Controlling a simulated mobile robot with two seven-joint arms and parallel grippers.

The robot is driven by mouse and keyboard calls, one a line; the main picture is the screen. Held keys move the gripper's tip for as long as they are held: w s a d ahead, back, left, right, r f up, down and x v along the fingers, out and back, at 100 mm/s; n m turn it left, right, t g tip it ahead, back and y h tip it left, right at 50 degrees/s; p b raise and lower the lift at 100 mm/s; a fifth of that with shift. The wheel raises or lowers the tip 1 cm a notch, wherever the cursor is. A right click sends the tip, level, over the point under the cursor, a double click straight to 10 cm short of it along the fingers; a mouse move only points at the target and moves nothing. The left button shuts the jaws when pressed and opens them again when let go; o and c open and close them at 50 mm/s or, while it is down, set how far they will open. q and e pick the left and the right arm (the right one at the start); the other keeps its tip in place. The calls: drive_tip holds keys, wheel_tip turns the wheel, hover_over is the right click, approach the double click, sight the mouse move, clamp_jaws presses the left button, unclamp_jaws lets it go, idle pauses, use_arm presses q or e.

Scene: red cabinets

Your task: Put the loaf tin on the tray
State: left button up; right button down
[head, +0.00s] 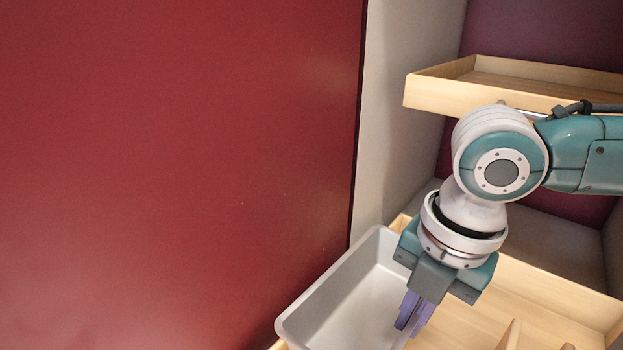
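The loaf tin (345,297) is a light grey, open, deep rectangular pan at the bottom middle of the head view. Its near end is cut off by the picture's lower edge. My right gripper (413,314) points down at the tin's right side, its purple fingers close together with the tin's right wall between them. A pale wooden tray-like drawer (548,288) lies under and to the right of the tin. I cannot tell whether the tin touches it. A second shallow wooden tray (510,92) is higher up at the right. My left gripper is not in view.
A large red cabinet panel (180,160) fills the left side, close to the tin's left edge. A pale grey cabinet wall (405,110) stands behind. The lower drawer has a wooden divider (510,335) near its front. My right arm passes just below the upper tray.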

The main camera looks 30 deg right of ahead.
drive_tip(key=shift+f+b, duration=0.45)
drive_tip(key=shift+f, duration=0.65)
wheel_tip(320, 180, down, 6)
drive_tip(key=b, duration=0.3)
drive_tip(key=shift+b, duration=0.3)
use_arm(q)
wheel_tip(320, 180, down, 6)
drive_tip(key=shift+b, duration=0.3)
use_arm(e)
drive_tip(key=shift+f, duration=0.6)
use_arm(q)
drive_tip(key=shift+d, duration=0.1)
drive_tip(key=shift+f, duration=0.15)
use_arm(e)
drive_tip(key=shift+f, duration=0.35)
drive_tip(key=c, duration=1)
unclamp_jaws()
